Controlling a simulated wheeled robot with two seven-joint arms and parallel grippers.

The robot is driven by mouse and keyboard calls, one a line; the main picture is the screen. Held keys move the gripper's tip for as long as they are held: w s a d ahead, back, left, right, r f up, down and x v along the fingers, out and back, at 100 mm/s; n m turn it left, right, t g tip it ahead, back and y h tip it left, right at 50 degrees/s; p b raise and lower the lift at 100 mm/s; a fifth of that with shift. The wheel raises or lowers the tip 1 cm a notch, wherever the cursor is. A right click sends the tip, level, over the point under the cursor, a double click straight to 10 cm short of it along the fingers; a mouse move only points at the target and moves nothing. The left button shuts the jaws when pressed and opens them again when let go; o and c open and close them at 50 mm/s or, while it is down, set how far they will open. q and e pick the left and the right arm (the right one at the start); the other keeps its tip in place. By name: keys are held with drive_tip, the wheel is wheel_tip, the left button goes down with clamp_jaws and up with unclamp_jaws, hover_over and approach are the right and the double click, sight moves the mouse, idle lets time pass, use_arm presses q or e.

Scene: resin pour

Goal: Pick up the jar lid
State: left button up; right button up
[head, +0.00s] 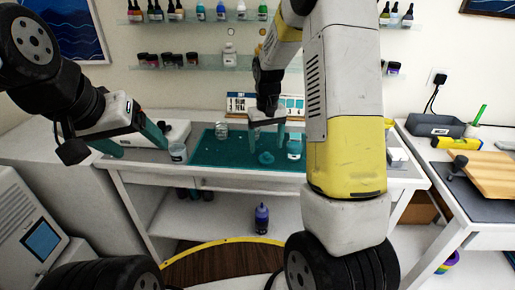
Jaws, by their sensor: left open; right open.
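A small teal round piece, which looks like the jar lid (266,157), lies on the teal mat (222,155) on the white table. My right gripper (267,143) points down above it, its two fingers open and apart with nothing visible between them. Whether the fingers are level with the lid is hard to tell. A clear glass jar (221,132) stands on the mat's back left. My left gripper (141,150) is open and empty over the table's left end, left of a clear cup (177,153).
A teal-filled container (294,149) stands close to the right of my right gripper. A purple bottle (261,217) stands on the lower shelf.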

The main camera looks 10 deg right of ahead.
sight(267, 154)
wheel_tip(267, 154, down, 5)
drive_tip(key=shift+w+d+r, duration=0.1)
drive_tip(key=c, duration=1.4)
drive_tip(key=shift+c, duration=0.2)
